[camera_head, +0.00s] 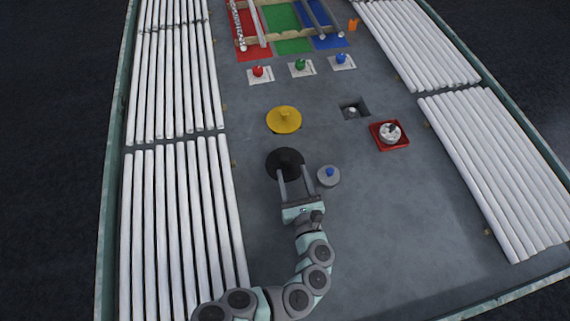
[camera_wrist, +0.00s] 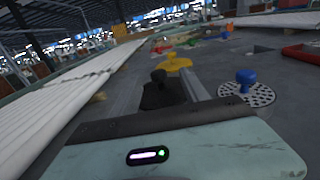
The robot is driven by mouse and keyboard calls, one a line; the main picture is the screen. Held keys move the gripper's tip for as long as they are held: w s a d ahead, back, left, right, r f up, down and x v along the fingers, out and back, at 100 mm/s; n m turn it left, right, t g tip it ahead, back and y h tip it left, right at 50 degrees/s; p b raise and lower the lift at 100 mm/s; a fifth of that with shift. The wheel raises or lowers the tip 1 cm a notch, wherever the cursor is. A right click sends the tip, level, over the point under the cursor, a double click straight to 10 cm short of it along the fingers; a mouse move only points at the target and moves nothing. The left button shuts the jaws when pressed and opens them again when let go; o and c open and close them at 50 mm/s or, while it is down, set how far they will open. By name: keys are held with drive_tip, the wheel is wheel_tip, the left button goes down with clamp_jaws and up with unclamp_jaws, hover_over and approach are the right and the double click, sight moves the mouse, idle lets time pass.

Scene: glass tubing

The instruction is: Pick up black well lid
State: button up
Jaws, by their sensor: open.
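The black well lid (camera_head: 285,159) is a round disc with a raised knob, lying on the grey table near the middle. It also shows in the wrist view (camera_wrist: 158,93) between my gripper's fingers. My gripper (camera_head: 294,176) is open, with its two fingers reaching over the near part of the lid. One finger is on each side of the knob's line in the wrist view. I cannot tell whether the fingers touch the lid.
A grey perforated disc with a blue knob (camera_head: 329,176) sits close to the right of my gripper. A yellow lid (camera_head: 284,120) lies beyond the black one. A square hole (camera_head: 353,109) and a red tray (camera_head: 401,146) are to the right. White tubes (camera_head: 180,220) line both sides.

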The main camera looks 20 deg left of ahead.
sight(286, 161)
drive_tip(key=shift+x, duration=1.1)
drive_tip(key=x, duration=0.3)
drive_tip(key=b+x, duration=0.1)
drive_tip(key=x, duration=0.1)
drive_tip(key=shift+a+f, duration=0.25)
drive_tip(key=shift+s, duration=0.1)
clamp_jaws()
